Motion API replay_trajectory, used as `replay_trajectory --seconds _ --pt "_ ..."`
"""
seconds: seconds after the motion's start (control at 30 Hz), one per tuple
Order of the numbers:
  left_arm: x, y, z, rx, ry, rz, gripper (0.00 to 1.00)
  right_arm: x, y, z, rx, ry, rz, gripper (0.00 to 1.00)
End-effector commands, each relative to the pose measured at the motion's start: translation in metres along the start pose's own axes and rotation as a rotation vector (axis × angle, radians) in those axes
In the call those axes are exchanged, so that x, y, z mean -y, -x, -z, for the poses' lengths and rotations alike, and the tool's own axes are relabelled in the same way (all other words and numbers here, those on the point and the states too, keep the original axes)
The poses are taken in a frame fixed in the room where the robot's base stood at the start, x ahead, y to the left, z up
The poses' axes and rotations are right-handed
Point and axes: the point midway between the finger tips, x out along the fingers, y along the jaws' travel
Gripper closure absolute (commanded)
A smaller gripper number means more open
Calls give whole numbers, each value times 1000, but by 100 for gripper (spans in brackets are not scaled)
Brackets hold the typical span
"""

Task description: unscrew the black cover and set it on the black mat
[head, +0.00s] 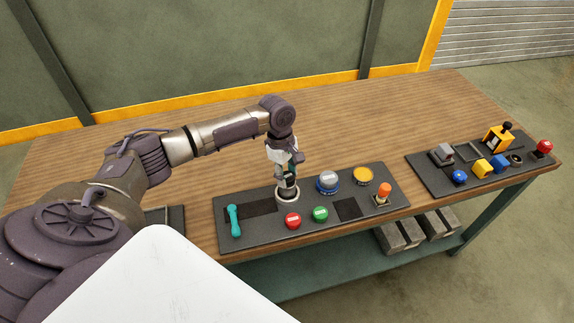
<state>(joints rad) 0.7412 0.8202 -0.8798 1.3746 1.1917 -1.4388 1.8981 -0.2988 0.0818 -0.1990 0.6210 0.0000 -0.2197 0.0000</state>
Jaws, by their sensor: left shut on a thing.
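My left gripper (287,181) points down over the grey panel on the wooden table. It is shut on the black cover (287,190), a small dark piece mostly hidden by the fingers. The cover is at a round whitish base (288,199); I cannot tell whether it is still seated on it or just above. Two flat dark patches lie on the panel: a larger one (258,209) left of the base and a smaller square one (347,209) to the right. I cannot tell which is the black mat. My right gripper is not in view.
The panel (225,247) also bears a teal handle (234,220), red (293,221) and green (320,214) buttons, a blue-and-white round part (328,182), a yellow disc (363,175) and an orange knob (384,190). A second panel (425,172) stands at right. The table behind is clear.

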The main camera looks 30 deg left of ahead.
Motion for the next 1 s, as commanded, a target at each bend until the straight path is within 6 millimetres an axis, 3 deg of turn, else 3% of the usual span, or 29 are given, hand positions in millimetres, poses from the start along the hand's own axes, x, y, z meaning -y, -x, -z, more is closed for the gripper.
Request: replay_trajectory --seconds 0.03,0.4,0.83,1.0 --pt "1 7 -1 1 39 -4 100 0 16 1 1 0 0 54" --pt "1 5 -1 0 322 -47 100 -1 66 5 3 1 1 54" --pt "-1 0 1 -1 384 -60 100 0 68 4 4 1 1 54" --pt "1 -2 0 2 585 -88 100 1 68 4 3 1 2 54"
